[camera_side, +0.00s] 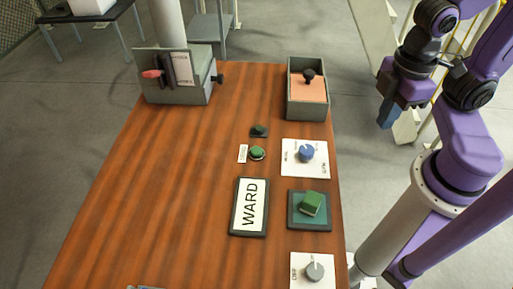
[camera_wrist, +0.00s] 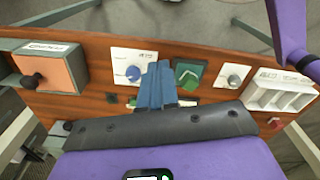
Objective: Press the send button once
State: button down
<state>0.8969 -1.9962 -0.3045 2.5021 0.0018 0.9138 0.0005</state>
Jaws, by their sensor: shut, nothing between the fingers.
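A round green button (camera_side: 257,153) sits on the wooden table with a small white label (camera_side: 242,153) at its left; the label is too small to read. A darker green button (camera_side: 259,131) on a dark base lies just behind it. I cannot tell by lettering which is the send button. In the wrist view a small green button (camera_wrist: 132,102) shows left of my fingers. My gripper (camera_side: 386,117) is shut and empty, with blue fingers, out past the table's right edge and apart from both buttons. Its fingers also show in the wrist view (camera_wrist: 158,68), covering part of the table.
A blue knob (camera_side: 306,152), a green rocker (camera_side: 311,204) and a grey knob (camera_side: 315,271) line the right edge. A WARD sign (camera_side: 237,222) lies left of the rocker. A grey tray (camera_side: 291,104) and a grey box (camera_side: 205,88) stand at the back. The table's left half is clear.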

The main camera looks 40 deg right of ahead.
dwell(0.8)
jog(key=w+a+f+n+y, duration=0.1)
jog(key=w+a+f+y, duration=0.15)
jog(key=a, duration=0.55)
jog(key=t+y, duration=0.1)
jog(key=t, duration=0.7)
send_over(260, 151)
jog(key=shift+n, duration=0.4)
notch_tip(260, 151, down, 4)
jog(key=shift+f, duration=0.2)
jog(key=shift+f, duration=0.1)
jog(key=shift+f, duration=4.35)
jog(key=shift+f, duration=0.1)
